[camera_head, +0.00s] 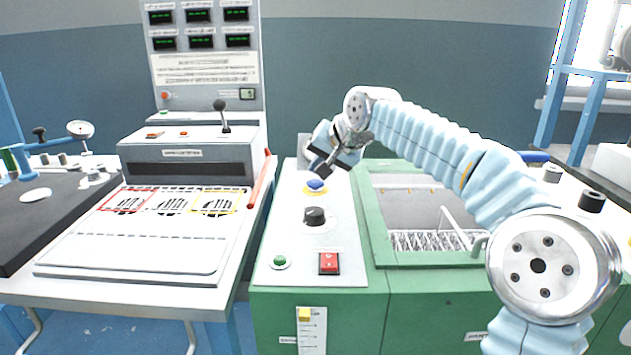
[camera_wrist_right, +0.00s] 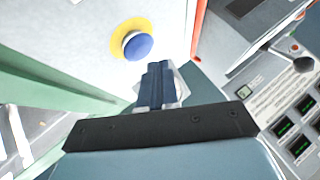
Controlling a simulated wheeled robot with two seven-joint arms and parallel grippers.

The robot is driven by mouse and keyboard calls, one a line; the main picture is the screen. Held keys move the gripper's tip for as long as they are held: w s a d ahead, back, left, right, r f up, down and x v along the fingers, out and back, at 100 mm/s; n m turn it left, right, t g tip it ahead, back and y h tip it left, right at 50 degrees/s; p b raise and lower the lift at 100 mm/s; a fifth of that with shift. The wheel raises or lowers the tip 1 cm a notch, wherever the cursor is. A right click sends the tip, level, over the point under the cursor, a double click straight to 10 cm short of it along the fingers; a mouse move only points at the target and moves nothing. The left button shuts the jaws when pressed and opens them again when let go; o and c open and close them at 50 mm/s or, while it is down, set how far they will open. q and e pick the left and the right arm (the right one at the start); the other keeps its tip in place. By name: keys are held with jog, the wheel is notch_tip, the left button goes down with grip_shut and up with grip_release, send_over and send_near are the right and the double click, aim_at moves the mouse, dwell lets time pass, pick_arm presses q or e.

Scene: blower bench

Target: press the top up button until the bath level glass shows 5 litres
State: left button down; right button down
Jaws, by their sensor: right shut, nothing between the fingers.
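A blue push button (camera_head: 316,186) on a yellow ring sits near the back of the green bench's light panel; it also shows in the right wrist view (camera_wrist_right: 138,46). My right gripper (camera_head: 320,170) is shut and empty, its fingertips close to the blue button. In the right wrist view the fingertips (camera_wrist_right: 158,68) appear just beside the button, and I see no clear contact. The level glass (camera_head: 312,335) is a white scale on the bench front with a yellow block (camera_head: 304,314) near its top; its figures are too small to read. My left gripper is not in view.
A black knob (camera_head: 314,215), a green button (camera_head: 279,261) and a red switch (camera_head: 329,263) share the panel. A green-rimmed bath (camera_head: 378,262) with a wire basket lies right, under my right arm. A grey console (camera_head: 190,160) stands left.

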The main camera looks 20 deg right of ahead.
jog(key=shift+f, duration=0.15)
jog(key=shift+f+b, duration=0.25)
jog(key=shift+b, duration=0.05)
jog(key=shift+f, duration=0.4)
dwell(0.6)
jog(key=shift+r, duration=0.15)
jog(key=shift+r+p, duration=0.6)
jog(key=shift+r, duration=0.1)
